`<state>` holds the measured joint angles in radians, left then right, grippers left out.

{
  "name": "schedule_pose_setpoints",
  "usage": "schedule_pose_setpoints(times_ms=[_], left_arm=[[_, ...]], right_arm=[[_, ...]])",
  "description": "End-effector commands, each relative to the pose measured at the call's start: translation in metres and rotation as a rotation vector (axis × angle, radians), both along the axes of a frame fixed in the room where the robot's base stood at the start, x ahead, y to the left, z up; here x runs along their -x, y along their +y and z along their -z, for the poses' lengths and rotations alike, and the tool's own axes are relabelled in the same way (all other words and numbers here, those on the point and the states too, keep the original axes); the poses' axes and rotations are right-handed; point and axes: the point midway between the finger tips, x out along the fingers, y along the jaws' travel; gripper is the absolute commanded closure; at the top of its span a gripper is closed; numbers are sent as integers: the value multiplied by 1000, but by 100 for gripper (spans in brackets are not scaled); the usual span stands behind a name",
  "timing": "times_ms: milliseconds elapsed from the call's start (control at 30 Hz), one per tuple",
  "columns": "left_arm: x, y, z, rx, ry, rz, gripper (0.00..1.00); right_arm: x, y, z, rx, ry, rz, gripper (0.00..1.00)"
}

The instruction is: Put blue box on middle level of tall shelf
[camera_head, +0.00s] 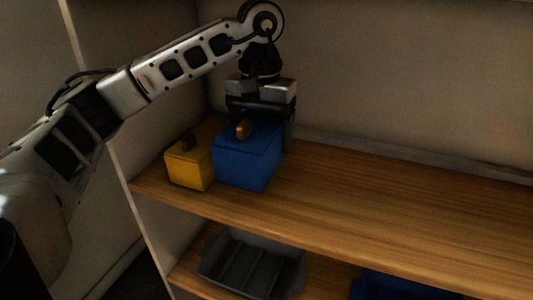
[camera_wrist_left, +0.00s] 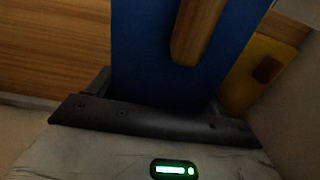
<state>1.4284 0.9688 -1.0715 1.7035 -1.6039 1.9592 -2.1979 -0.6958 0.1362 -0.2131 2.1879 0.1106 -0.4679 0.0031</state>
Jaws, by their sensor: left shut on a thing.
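The blue box (camera_head: 246,160), with a wooden knob on its lid, is at the left part of the wooden shelf board (camera_head: 390,205) in the head view. My left gripper (camera_head: 262,108) is above and behind it, shut on it. In the left wrist view the blue box (camera_wrist_left: 170,70) fills the middle, against the dark gripper edge (camera_wrist_left: 150,122). I cannot tell whether the box touches the board. My right gripper is not in view.
A yellow box (camera_head: 188,166) stands close to the left of the blue box. The board to the right is clear. On the level below are a dark grey tray (camera_head: 250,262) and a blue container (camera_head: 395,286). A side wall (camera_head: 150,100) is at the left.

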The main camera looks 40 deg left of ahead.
Motion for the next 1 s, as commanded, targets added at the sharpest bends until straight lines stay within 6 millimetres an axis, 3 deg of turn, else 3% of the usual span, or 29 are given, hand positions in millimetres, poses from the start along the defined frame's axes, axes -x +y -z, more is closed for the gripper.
schedule_pose_setpoints(times_ms=[200, 633, 833, 1000], left_arm=[[-23, 5, -1, 2, 0, 0, 47], [-21, 5, 35, 0, 1, 1, 47], [-21, 5, 64, 0, 1, 1, 47], [-25, 6, 70, 2, -1, 0, 47]], right_arm=[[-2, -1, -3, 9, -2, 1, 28], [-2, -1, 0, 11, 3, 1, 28], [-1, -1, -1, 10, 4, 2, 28], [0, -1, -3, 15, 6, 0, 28]])
